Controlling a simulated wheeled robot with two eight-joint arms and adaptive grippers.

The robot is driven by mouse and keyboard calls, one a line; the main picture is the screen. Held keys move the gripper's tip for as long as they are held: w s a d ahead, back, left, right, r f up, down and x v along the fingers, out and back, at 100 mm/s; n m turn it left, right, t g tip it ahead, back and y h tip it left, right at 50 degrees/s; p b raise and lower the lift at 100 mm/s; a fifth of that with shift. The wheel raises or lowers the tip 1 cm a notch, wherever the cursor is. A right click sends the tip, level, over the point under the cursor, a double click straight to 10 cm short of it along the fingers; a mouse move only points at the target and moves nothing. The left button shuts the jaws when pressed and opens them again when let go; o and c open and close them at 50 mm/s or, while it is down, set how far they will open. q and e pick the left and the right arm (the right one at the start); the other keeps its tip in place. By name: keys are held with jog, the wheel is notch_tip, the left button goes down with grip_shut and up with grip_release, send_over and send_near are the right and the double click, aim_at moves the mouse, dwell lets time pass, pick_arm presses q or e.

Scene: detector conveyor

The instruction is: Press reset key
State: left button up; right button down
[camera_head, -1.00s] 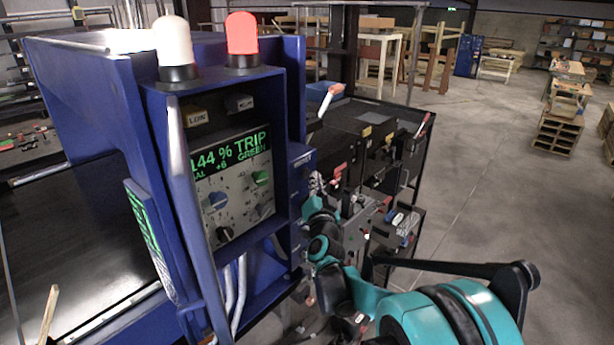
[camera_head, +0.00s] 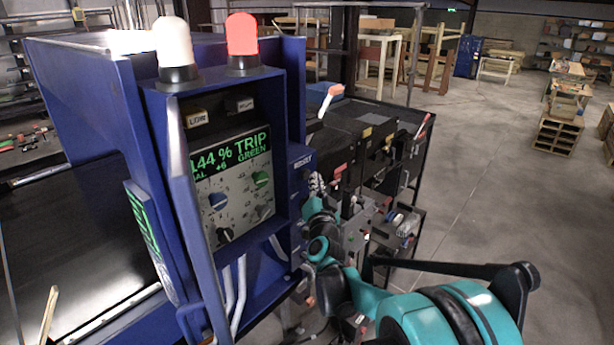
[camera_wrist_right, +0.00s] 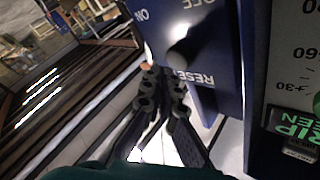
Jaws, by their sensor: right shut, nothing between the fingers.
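The blue detector cabinet (camera_head: 165,130) stands at left, with a side box (camera_head: 303,180) lettered RESET on its right side. In the right wrist view the RESET lettering (camera_wrist_right: 194,76) is on a blue panel, beside a dark rounded knob-like part (camera_wrist_right: 190,47). I cannot tell clearly whether that part is the reset key. My right gripper (camera_wrist_right: 160,75) is shut and empty, its tips close to the RESET lettering; contact cannot be told. In the head view the right gripper (camera_head: 316,183) is beside the side box, partly hidden by its own wrist. My left gripper is out of view.
The cabinet's display (camera_head: 230,152) reads 144 % TRIP GREEN above several knobs. A red lamp (camera_head: 242,36) is lit on top beside a white lamp (camera_head: 173,45). A black cluttered bench (camera_head: 350,128) stands just behind my right gripper. The floor at right is open.

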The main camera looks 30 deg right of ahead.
jog(key=shift+w, duration=0.1)
dwell(0.3)
jog(key=shift+w+a, duration=0.15)
jog(key=shift+w, duration=0.2)
jog(key=shift+w+a+b, duration=0.2)
jog(key=shift+w+b, duration=0.15)
jog(key=shift+w, duration=0.1)
dwell(0.7)
jog(key=shift+s, duration=0.15)
jog(key=shift+s+d, duration=0.35)
jog(key=shift+s, duration=0.4)
jog(key=shift+s+d, duration=0.3)
jog(key=shift+s, duration=0.45)
jog(key=shift+s+d, duration=0.35)
jog(key=shift+s, duration=0.45)
jog(key=shift+s+d, duration=0.3)
jog(key=shift+s, duration=0.45)
